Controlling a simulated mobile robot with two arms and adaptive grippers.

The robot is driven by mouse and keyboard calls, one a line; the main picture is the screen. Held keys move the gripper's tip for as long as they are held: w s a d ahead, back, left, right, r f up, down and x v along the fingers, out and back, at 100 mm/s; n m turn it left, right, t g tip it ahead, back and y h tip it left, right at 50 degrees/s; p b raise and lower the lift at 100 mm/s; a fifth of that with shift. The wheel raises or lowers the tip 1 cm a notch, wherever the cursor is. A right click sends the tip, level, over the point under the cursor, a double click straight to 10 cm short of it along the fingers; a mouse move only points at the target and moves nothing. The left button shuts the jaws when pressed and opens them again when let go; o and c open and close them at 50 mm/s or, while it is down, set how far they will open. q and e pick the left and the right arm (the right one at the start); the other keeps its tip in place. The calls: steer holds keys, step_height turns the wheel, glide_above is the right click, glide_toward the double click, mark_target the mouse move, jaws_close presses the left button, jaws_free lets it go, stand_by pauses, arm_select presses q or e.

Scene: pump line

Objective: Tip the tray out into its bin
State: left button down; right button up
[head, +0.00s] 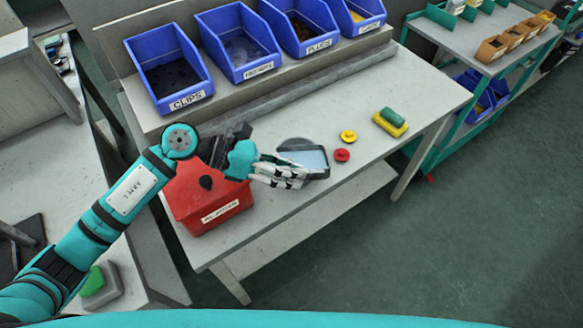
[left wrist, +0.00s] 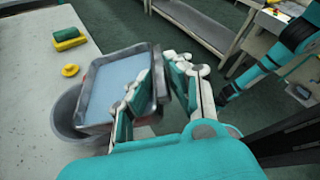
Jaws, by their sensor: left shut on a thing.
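A small grey metal tray (head: 314,160) with a pale blue floor is in the jaws of my left gripper (head: 285,172), which is shut on its near side. The left wrist view shows the tray (left wrist: 118,82) close up, with the fingers (left wrist: 155,95) at its right edge. I see no loose pieces on the visible floor. A round grey bowl (left wrist: 67,118) shows partly behind and below the tray. A red bin (head: 192,207) with a white label stands on the bench, left of the gripper. My right gripper is not visible.
Blue bins stand on the raised back shelf, among them the CLIPS bin (head: 168,70) and PLUGS bin (head: 300,25). A yellow disc (head: 348,136), a red disc (head: 342,155) and a yellow-green block (head: 391,121) lie right of the tray.

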arm_select(q)
steer(key=shift+w+a+b, duration=0.1)
steer(key=shift+w+b, duration=0.2)
steer(key=shift+w, duration=0.1)
steer(key=shift+r, duration=0.15)
steer(key=shift+w+r+n+g+p, duration=0.4)
steer(key=shift+r+n+p, duration=0.2)
steer(key=shift+r+p, duration=0.1)
steer(key=shift+w+a+r+n+g+h+p, duration=0.15)
steer(key=shift+w+r+n+g+h+p, duration=0.4)
steer(key=shift+r+n, duration=0.4)
steer(key=shift+w+r+n+g, duration=0.25)
steer(key=shift+w+r+n, duration=0.1)
steer(key=shift+w+n, duration=0.15)
steer(key=shift+w+a+r+n+g+h, duration=0.1)
steer(key=shift+w+r+n+g+h, duration=0.2)
steer(key=shift+w+n, duration=0.2)
steer(key=shift+w+a+r+n+g+h, duration=0.1)
steer(key=shift+w+r+n+g, duration=0.1)
steer(key=shift+w+r+n, duration=0.2)
stand_by(1.4)
